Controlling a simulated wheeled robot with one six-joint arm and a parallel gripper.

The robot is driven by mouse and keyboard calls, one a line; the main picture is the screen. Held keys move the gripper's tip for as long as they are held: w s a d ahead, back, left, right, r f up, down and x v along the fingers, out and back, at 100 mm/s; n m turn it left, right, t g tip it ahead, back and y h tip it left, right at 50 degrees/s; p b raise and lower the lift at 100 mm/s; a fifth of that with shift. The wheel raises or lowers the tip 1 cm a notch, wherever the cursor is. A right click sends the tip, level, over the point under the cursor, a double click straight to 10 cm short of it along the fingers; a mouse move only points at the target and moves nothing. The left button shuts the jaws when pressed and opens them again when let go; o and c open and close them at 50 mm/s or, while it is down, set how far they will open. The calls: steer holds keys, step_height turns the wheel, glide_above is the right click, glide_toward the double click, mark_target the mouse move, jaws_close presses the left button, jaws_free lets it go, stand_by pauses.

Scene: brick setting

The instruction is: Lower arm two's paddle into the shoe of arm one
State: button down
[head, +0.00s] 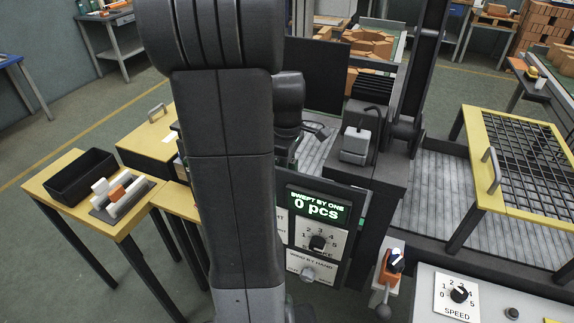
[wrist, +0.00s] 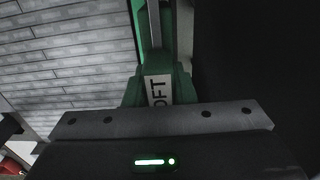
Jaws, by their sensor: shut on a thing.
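In the wrist view my gripper (wrist: 160,118) shows as a grey bar with several holes over a dark body with a lit green strip. It is shut on a green part (wrist: 132,95) with a white label, partly cut off, reading "OFT". The green part runs away from the gripper along an upright grey rail. I cannot tell whether this is arm two's paddle or its handle. In the head view my own arm covers the centre and hides the gripper and what it holds. Arm one's shoe cannot be made out in either view.
A control panel (head: 318,240) reads "SWEPT BY ONE 0 pcs". A dark cabinet (head: 365,185) and post (head: 425,80) stand right of my arm. A yellow-framed grid (head: 525,155) is at far right. A yellow table (head: 60,190) with a black tray (head: 82,175) stands left.

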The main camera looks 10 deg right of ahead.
steer(key=shift+f+b, duration=0.75)
steer(key=shift+f, duration=0.4)
steer(key=c, duration=1.1)
jaws_free()
step_height(320, 180, up, 14)
steer(key=shift+f, duration=0.1)
step_height(320, 180, down, 14)
steer(key=shift+r, duration=0.3)
steer(key=shift+f, duration=0.15)
